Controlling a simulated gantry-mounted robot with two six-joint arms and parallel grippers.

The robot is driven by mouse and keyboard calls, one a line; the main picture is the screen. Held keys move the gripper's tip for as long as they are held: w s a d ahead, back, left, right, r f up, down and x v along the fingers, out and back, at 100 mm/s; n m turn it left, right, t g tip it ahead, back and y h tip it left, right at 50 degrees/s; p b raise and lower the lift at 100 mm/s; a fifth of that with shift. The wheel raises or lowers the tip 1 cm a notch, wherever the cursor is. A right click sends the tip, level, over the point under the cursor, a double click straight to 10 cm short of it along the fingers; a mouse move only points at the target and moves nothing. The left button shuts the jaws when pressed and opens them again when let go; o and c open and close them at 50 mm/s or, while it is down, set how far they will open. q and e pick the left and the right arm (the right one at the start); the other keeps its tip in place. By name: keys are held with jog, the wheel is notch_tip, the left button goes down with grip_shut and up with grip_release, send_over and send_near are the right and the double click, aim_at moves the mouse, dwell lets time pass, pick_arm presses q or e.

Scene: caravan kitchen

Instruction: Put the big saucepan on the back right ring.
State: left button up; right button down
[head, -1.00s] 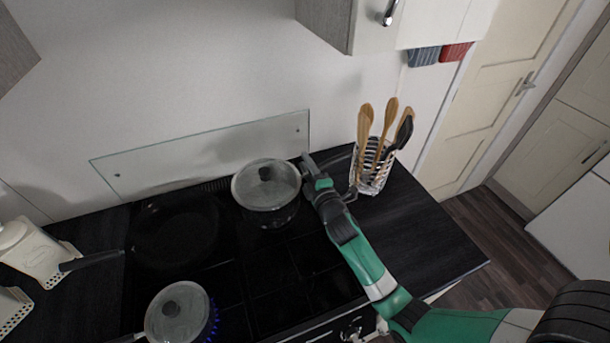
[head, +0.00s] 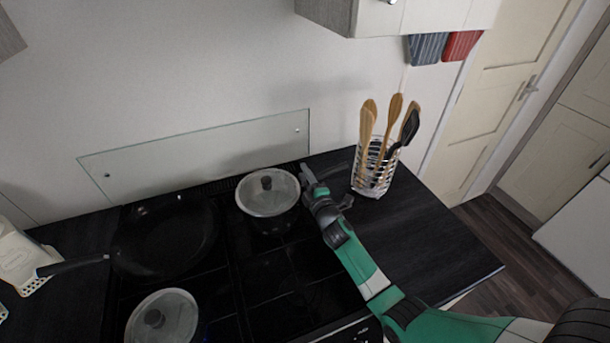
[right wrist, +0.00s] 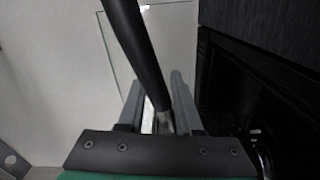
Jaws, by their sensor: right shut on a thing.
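The big saucepan (head: 268,194), dark with a glass lid and black knob, is at the back right of the black hob, upright. Whether its base touches the ring is hidden from this angle. My right gripper (head: 312,178) is at its right side, shut on its dark handle. In the right wrist view the handle (right wrist: 138,48) runs between the two grey fingers of the gripper (right wrist: 157,90). The back right ring is hidden under the saucepan. My left gripper is not in view.
A black frying pan (head: 165,238) is at the back left, its handle pointing left. A lidded pan (head: 163,320) stands at the front left. A utensil holder (head: 374,172) stands close to the right of my gripper. A glass splashback (head: 195,146) rises behind. The front right hob area is clear.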

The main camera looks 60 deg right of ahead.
jog(key=c, duration=1)
grip_release()
jog(key=o, duration=0.4)
jog(key=p+v, duration=0.1)
jog(key=v, duration=1.1)
jog(key=shift+r, duration=0.15)
